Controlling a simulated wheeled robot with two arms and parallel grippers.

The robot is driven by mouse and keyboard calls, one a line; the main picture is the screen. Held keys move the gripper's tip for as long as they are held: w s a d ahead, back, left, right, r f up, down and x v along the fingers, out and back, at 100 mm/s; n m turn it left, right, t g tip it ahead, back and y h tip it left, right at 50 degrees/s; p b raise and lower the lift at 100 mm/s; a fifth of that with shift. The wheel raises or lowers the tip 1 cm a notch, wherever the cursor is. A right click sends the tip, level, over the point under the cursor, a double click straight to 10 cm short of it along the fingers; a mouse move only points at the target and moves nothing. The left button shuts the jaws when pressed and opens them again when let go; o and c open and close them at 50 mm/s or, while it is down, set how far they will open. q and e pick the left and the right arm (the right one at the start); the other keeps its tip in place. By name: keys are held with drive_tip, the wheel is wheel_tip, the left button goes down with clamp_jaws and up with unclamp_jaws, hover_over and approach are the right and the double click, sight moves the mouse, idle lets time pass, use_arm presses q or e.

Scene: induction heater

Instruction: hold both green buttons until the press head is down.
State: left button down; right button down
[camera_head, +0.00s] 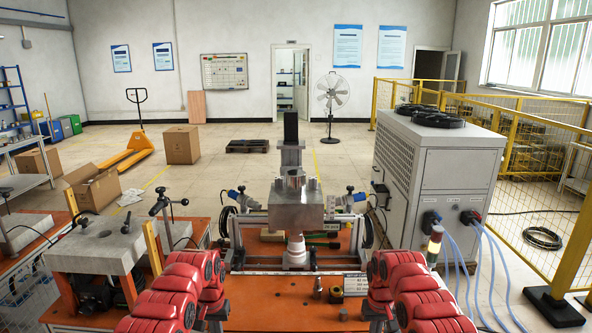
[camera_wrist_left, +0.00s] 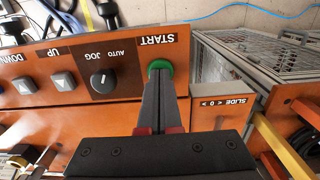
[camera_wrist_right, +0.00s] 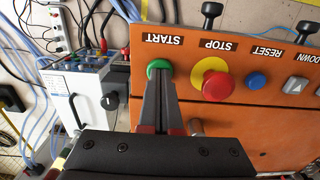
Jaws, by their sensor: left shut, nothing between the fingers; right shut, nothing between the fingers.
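The left green START button (camera_wrist_left: 160,66) sits on the orange panel in the left wrist view. My left gripper (camera_wrist_left: 160,76) is shut and empty, its tips at the lower part of that button. The right green START button (camera_wrist_right: 159,68) shows in the right wrist view. My right gripper (camera_wrist_right: 159,74) is shut and empty, its tips at that button's lower part. I cannot tell how far either button is pressed. My arms hide the buttons there.
A red STOP button (camera_wrist_right: 218,87) on a yellow ring and a blue RESET button (camera_wrist_right: 256,80) are close beside the right START button. A black JOG knob (camera_wrist_left: 103,81) is beside the left one. A grey cabinet (camera_head: 400,185) stands at the right.

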idle(0.4)
drive_tip(key=shift+r, duration=1.45)
use_arm(q)
drive_tip(key=shift+r, duration=1.5)
